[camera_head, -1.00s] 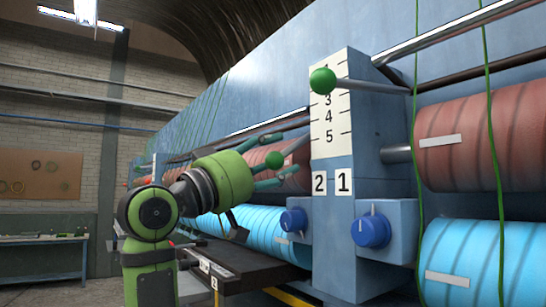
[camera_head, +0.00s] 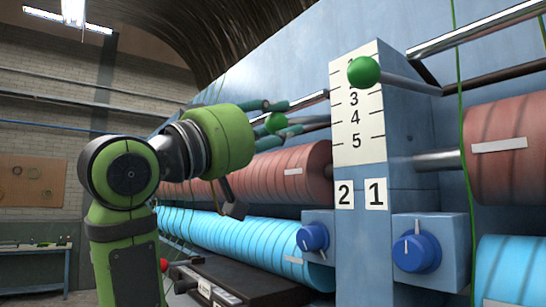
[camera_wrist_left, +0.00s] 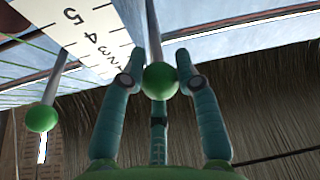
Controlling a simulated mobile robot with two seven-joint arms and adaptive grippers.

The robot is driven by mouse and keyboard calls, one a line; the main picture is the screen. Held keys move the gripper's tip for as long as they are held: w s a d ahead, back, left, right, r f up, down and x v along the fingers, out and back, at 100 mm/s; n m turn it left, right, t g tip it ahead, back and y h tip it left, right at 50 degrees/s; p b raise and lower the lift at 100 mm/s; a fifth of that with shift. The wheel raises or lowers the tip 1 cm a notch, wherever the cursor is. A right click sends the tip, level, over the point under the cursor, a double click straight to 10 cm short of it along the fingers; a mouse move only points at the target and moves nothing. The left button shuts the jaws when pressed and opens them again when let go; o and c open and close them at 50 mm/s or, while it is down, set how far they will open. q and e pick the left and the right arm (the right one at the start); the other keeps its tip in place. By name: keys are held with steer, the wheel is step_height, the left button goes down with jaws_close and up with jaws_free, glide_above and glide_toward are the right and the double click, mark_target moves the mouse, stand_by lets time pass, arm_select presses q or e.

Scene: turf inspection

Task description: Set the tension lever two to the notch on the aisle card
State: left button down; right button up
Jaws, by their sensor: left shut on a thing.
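My left gripper (camera_head: 284,116) is shut around a green ball knob (camera_head: 276,122) on the far side of the blue post. In the left wrist view the knob (camera_wrist_left: 160,80) sits between the fingers, its metal rod (camera_wrist_left: 153,30) leading away. The white scale (camera_head: 358,112) shows 3, 4 and 5; its upper part is partly covered by another green knob (camera_head: 364,71). Plates reading 2 (camera_head: 344,195) and 1 (camera_head: 376,193) are below. In the head view the held knob appears about level with 4, seen obliquely. No readable aisle card shows.
Blue dials (camera_head: 312,237) stick out under the plates. Red rolls (camera_head: 290,173) and cyan rolls (camera_head: 240,238) lie behind and beside the post. A black tray (camera_head: 235,282) is below my gripper. Green strands hang at the right.

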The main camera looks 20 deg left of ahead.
arm_select(q)
steer(key=r, duration=0.1)
steer(key=r+p, duration=0.1)
steer(key=r, duration=0.1)
steer(key=shift+s+a+r, duration=0.15)
steer(key=shift+a, duration=0.05)
step_height(320, 180, up, 3)
steer(key=shift+s+f+p, duration=0.15)
steer(key=shift+p, duration=0.4)
steer(key=shift+r, duration=0.55)
steer(key=c, duration=0.9)
jaws_free()
steer(key=shift+a, duration=0.1)
arm_select(e)
steer(key=r, duration=0.1)
steer(key=d+r, duration=0.1)
steer(key=d, duration=0.1)
steer(key=shift+w+r, duration=0.25)
steer(key=shift+r, duration=0.15)
